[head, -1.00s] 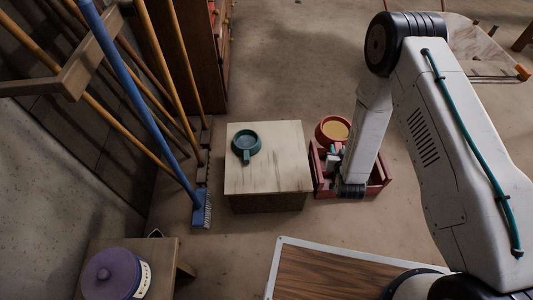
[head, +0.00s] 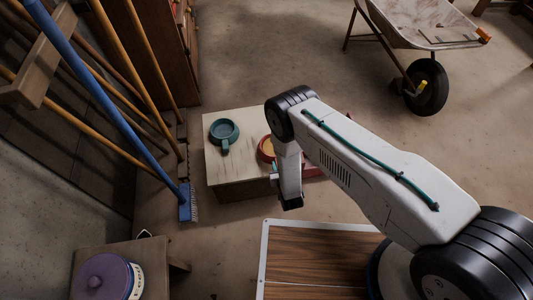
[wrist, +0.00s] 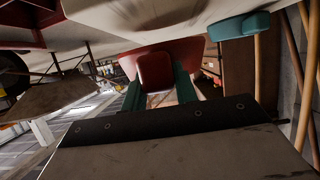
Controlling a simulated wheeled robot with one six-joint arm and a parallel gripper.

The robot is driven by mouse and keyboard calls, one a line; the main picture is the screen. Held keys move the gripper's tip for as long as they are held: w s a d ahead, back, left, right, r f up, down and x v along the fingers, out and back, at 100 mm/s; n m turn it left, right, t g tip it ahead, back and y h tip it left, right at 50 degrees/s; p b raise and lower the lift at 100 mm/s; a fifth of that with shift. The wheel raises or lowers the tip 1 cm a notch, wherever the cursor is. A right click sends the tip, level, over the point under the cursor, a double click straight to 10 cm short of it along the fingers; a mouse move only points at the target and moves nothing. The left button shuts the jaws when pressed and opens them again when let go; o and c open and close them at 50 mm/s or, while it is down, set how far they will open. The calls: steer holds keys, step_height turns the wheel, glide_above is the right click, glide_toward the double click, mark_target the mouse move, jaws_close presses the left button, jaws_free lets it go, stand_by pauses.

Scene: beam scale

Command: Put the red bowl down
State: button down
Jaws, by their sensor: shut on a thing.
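The red bowl (head: 264,150), with an orange-yellow inside, is at the right part of the pale-topped wooden box (head: 243,187) in the head view, partly behind my arm. In the wrist view, which looks upside down, my gripper (wrist: 158,84) has its two teal fingers shut on the handle of the red bowl (wrist: 190,52). In the head view my gripper (head: 274,169) is mostly hidden by my arm. I cannot tell whether the bowl touches the box top.
A teal bowl (head: 224,131) with a handle stands on the box top, left of the red bowl. A red crate (head: 313,169) is right of the box, mostly behind my arm. Broom handles lean at left. A purple-lidded pot (head: 101,277) stands front left. A wheelbarrow (head: 425,25) is back right.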

mark_target(272, 157)
steer(key=w+a, duration=0.1)
steer(key=w, duration=0.1)
steer(key=w+a, duration=0.1)
steer(key=w, duration=0.1)
steer(key=w+a, duration=0.2)
steer(key=shift+w+f, duration=0.2)
steer(key=shift+f, duration=0.1)
steer(key=shift+w+a+f, duration=0.15)
steer(key=shift+w+f, duration=0.05)
steer(key=shift+f, duration=0.7)
steer(key=shift+w+a+f, duration=0.1)
steer(key=shift+w+f, duration=0.1)
steer(key=shift+f, duration=0.7)
steer(key=shift+f, duration=0.2)
steer(key=c, duration=1.1)
jaws_free()
steer(key=shift+r, duration=0.15)
steer(key=v, duration=1.2)
